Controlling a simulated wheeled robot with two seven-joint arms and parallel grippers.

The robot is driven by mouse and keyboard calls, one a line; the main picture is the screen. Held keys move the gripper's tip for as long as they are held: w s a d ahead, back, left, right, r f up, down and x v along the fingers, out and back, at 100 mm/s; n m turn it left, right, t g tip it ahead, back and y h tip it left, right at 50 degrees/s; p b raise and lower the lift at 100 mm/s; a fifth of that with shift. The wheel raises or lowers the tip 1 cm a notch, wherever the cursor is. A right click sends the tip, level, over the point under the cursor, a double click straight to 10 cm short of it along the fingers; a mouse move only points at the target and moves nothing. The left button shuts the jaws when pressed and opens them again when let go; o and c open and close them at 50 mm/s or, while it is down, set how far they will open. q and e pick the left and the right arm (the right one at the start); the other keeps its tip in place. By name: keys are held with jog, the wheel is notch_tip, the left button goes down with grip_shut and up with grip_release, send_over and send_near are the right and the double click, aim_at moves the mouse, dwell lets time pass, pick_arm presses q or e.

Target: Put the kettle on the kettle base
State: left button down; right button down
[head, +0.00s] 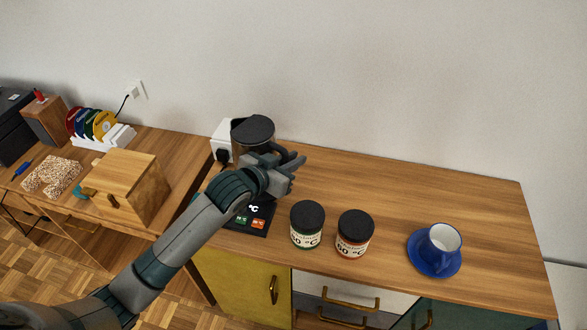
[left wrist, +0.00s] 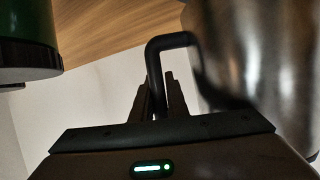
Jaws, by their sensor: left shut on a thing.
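The kettle (head: 253,131), with a dark round lid, is at the back left of the wooden counter, partly hidden by my left gripper (head: 284,170). In the left wrist view the kettle's steel body (left wrist: 265,60) is on the right, and the fingers (left wrist: 160,92) are shut on its black handle (left wrist: 170,41). The black kettle base (head: 259,214), with a °C display and green and red buttons, shows its front part in front of the kettle. My arm hides the rest, so I cannot tell whether the kettle touches it. My right gripper is not in view.
A wooden box (head: 130,185) is on the left desk. The counter's back right is clear.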

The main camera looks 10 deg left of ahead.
pick_arm(q)
notch_tip(320, 180, down, 4)
jog(key=shift+r+p, duration=0.15)
jog(key=shift+p, duration=0.45)
jog(key=c, duration=1.7)
grip_release()
jog(key=shift+f, duration=0.25)
jog(key=shift+c, duration=0.2)
jog(key=shift+r, duration=0.15)
